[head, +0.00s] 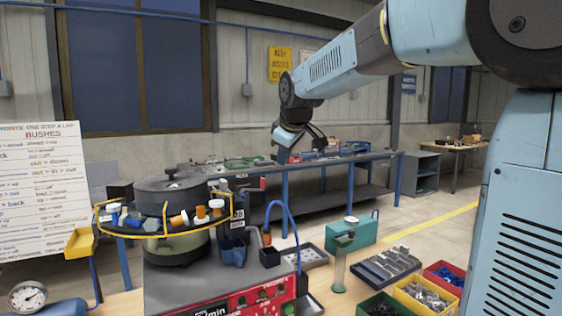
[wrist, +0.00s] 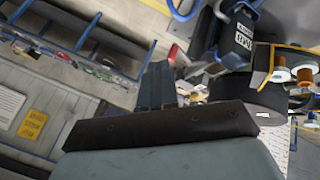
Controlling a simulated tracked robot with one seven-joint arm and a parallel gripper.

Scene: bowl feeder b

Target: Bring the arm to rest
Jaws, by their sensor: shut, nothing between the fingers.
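My gripper (head: 298,137) is raised in the middle of the head view, at the end of my blue arm. It hangs in the air above the bench level, to the right of the bowl feeder (head: 175,248). Its jaws are shut with nothing held. In the wrist view, the dark gripper body (wrist: 160,128) and shut fingers (wrist: 156,85) fill the middle. The wrist view is tilted.
The feeder's yellow-railed track carries orange, white and blue bushes (head: 180,219). A blue curved tube (head: 283,205), a teal box (head: 352,231), a grey tray (head: 388,266) and coloured bins (head: 425,296) stand on the bench. A long workbench (head: 345,162) stands behind.

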